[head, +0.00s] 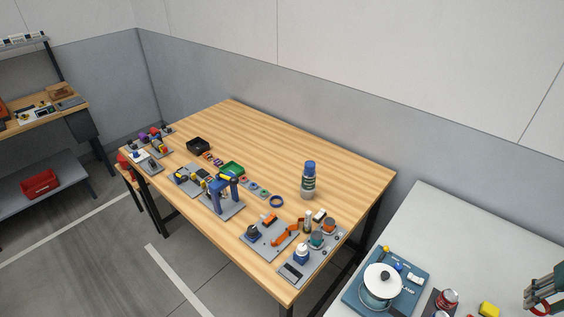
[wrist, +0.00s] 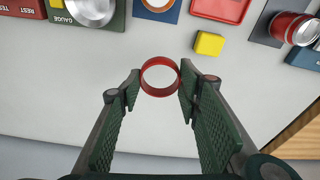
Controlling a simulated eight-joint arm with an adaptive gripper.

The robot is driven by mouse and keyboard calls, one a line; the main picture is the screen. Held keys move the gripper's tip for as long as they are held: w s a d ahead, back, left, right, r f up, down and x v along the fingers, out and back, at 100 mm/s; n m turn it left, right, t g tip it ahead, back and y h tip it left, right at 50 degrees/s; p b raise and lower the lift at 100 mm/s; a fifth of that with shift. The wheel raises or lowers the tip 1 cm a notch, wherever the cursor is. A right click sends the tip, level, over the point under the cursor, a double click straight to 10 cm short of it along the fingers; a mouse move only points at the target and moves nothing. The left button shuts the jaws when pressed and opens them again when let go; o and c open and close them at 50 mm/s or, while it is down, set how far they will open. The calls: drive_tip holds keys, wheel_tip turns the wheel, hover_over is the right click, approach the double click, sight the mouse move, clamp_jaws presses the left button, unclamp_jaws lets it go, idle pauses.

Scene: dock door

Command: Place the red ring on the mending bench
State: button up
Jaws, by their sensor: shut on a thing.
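The red ring (wrist: 160,92) is held between the fingertips of my gripper (wrist: 160,88) in the wrist view, its opening facing the camera. My gripper (head: 542,292) also shows at the right edge of the head view, over the white table (head: 452,218), with part of the red ring below it. How far the ring is above the tabletop is hard to tell. A wooden bench (head: 290,145) with fixtures along its near side stands left of the white table. No label shows which bench is the mending bench.
Another workbench (head: 40,115) is at far left.

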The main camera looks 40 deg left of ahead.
drive_tip(key=w+a+n, duration=0.3)
drive_tip(key=a, duration=1.1)
drive_tip(key=w+a+n+y, duration=0.1)
drive_tip(key=w+a+n, duration=0.15)
drive_tip(key=a, duration=1.15)
drive_tip(key=w+a+n, duration=0.2)
drive_tip(key=a+n, duration=0.1)
drive_tip(key=a, duration=1.1)
drive_tip(key=n+g, duration=0.2)
drive_tip(key=n, duration=0.6)
hover_over(292, 213)
drive_tip(key=shift+s+d+f+y, duration=0.1)
drive_tip(key=shift+d+f+y, duration=0.1)
drive_tip(key=shift+f+y, duration=0.15)
drive_tip(key=shift+f, duration=0.1)
drive_tip(key=shift+f, duration=3.05)
drive_tip(key=shift+f, duration=0.15)
drive_tip(key=shift+f, duration=1.7)
